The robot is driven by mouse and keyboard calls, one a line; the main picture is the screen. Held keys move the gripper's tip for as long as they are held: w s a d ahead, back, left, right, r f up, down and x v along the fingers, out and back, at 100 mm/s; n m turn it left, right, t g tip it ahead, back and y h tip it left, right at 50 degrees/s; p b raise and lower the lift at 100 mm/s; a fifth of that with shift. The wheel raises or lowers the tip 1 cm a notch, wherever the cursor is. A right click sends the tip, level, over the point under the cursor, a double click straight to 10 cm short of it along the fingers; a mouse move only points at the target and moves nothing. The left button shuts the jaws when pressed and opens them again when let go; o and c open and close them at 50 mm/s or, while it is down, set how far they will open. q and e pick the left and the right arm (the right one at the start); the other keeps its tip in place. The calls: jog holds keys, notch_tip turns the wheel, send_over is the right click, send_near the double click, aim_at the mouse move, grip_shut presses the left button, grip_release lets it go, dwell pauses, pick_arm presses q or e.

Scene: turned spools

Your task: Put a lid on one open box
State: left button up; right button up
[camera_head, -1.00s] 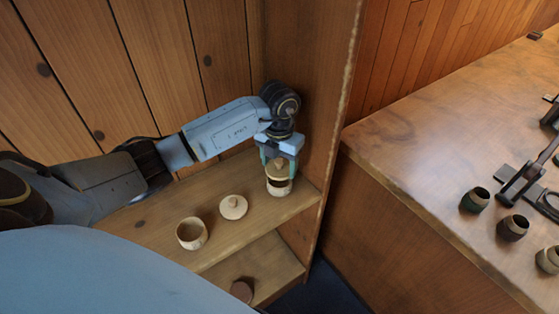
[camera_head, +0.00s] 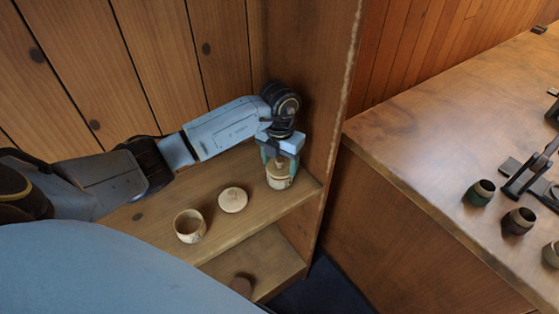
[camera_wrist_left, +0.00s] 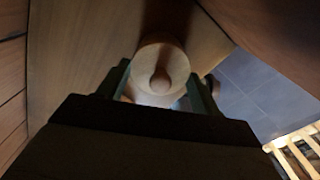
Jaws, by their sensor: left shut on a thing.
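My left gripper (camera_head: 279,163) is shut on a round wooden lid (camera_head: 277,169) with a knob. The lid sits at the mouth of a pale wooden box (camera_head: 279,183) near the right end of the shelf, with no clear gap between them. In the left wrist view the lid (camera_wrist_left: 160,60) and its knob show between the two fingers (camera_wrist_left: 160,92). A second box (camera_head: 190,226) stands open on the shelf to the left. A second knobbed lid (camera_head: 233,199) lies flat on the shelf between the boxes. My right gripper is not in view.
The upper shelf (camera_head: 140,217) is backed by a plank wall, with an upright side panel (camera_head: 325,110) close right of my gripper. A brown round object (camera_head: 242,285) is on the lower shelf. A table (camera_head: 430,130) at right carries dark cups (camera_head: 480,193) and a dark metal fixture.

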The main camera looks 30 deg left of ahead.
aim_at(279, 160)
pick_arm(q)
jog(key=shift+f, duration=0.2)
dwell(0.7)
jog(key=o, duration=1.2)
jog(key=shift+o, duration=0.2)
jog(key=shift+r, duration=0.2)
jog(key=shift+r+p, duration=0.6)
jog(key=shift+r+p, duration=2.8)
jog(key=shift+r, duration=0.65)
